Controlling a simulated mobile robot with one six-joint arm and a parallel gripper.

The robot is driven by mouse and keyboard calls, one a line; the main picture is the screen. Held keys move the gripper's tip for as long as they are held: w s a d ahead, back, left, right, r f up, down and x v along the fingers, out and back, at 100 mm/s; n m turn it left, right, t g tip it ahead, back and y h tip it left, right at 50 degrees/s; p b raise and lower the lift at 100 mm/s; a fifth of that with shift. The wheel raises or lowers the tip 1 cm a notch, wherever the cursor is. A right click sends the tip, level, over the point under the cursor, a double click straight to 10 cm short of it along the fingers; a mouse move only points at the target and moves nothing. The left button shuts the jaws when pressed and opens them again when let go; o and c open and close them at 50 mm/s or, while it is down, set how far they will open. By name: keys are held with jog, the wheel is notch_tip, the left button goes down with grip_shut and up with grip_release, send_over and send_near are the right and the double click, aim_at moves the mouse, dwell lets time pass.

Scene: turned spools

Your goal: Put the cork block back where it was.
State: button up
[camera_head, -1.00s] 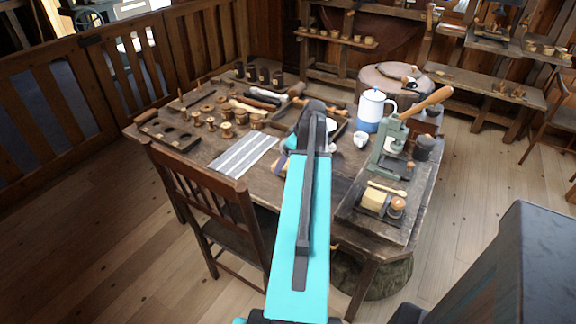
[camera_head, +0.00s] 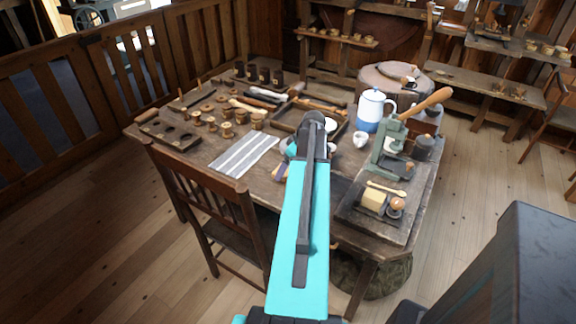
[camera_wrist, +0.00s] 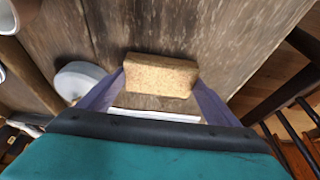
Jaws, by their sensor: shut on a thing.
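In the wrist view the cork block (camera_wrist: 160,75), speckled tan-brown, sits between the two purple fingers of my gripper (camera_wrist: 160,84). The fingers are shut on its two ends. Worn table planks show behind it; I cannot tell whether the block touches the table. In the head view my gripper (camera_head: 282,172) is partly hidden behind my turquoise arm, over the table's near middle, right of the striped cloth. The block cannot be made out clearly there.
The striped cloth (camera_head: 244,156) lies to the left, with several turned spools (camera_head: 227,130) behind it. A dark tray (camera_head: 286,116) stands behind my arm. A blue-white pot (camera_head: 371,110), a white cup (camera_head: 361,139) and a green press (camera_head: 388,150) stand right. A chair (camera_head: 215,205) is at the near edge.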

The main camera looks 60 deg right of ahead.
jog(key=shift+f, duration=0.1)
jog(key=o, duration=1)
jog(key=shift+r, duration=0.25)
jog(key=b+v, duration=0.1)
jog(key=v, duration=1)
jog(key=shift+s+r+b, duration=0.15)
jog(key=shift+r+b, duration=0.2)
jog(key=shift+r, duration=0.05)
